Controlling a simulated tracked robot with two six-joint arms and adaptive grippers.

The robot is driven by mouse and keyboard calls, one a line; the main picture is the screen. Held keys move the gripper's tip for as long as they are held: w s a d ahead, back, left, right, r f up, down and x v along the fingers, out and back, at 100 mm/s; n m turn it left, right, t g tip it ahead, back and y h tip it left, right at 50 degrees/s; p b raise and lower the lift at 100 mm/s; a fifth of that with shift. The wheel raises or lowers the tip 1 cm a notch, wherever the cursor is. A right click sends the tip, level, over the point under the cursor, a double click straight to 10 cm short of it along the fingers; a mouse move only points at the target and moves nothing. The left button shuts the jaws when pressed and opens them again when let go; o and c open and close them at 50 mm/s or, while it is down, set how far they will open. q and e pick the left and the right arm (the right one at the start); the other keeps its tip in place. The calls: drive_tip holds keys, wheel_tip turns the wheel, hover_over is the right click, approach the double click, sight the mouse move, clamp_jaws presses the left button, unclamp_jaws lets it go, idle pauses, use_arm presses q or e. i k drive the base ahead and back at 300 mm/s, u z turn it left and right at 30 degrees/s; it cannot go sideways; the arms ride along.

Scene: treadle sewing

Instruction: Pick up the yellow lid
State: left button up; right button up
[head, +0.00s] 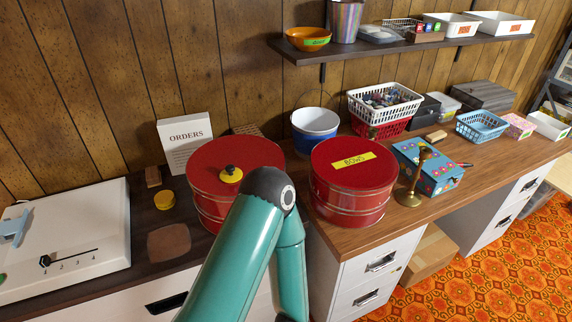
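A small yellow disc with a black knob (231,174), which looks like the yellow lid, lies on top of the left large red round tin (205,163). Near that tin, a small round yellow piece (165,200) stands on the dark left part of the worktop; I cannot tell whether it is a pot or another lid. One of my teal arms rises from the bottom centre, and its dark joint covers part of the left red tin, close to the disc in the picture. Neither gripper shows in the head view.
A second red tin (353,180) with a yellow label stands to the right. A white device with a slider (75,240) is at left, an ORDERS sign (186,143) behind. A brass candlestick-like object (412,185) and blue patterned box (428,166) stand further right.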

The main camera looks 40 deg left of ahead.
sight(231, 174)
drive_tip(key=u, duration=0.8)
drive_tip(key=i, duration=0.1)
drive_tip(key=z, duration=1.45)
drive_tip(key=k, duration=1.65)
drive_tip(key=u, duration=0.7)
drive_tip(key=i, duration=0.75)
